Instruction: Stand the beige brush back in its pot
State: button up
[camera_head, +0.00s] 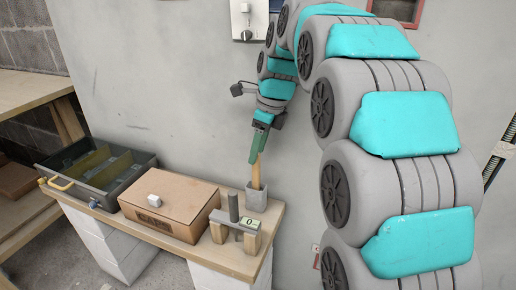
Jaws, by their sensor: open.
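The beige brush (259,169) stands nearly upright, leaning slightly, with its lower end inside a small grey pot (256,197) near the back right of the bench. The pot's rim hides that lower end. My gripper (258,150) is above the pot at the brush's upper end, pointing down. A dark green finger shows beside the brush and covers part of its top. The jaws are open, and the brush is at or between them; contact is too small to tell.
A dark divided tray (118,181) lies left. A grey wall stands close behind.

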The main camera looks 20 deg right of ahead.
jog(key=w+v, duration=0.1)
jog(key=v, duration=0.5)
jog(key=s+f+n+g, duration=0.1)
jog(key=s+f+n, duration=0.5)
jog(key=s, duration=0.5)
jog(key=s+a+f+n+g+h, duration=0.1)
jog(key=s+f+n, duration=0.5)
jog(key=s+n, duration=0.4)
jog(key=s+f+n+g+h, duration=0.1)
jog(key=s+f+n, duration=0.6)
jog(key=s, duration=0.7)
jog(key=shift+a+n, duration=0.25)
jog(key=shift+n, duration=0.85)
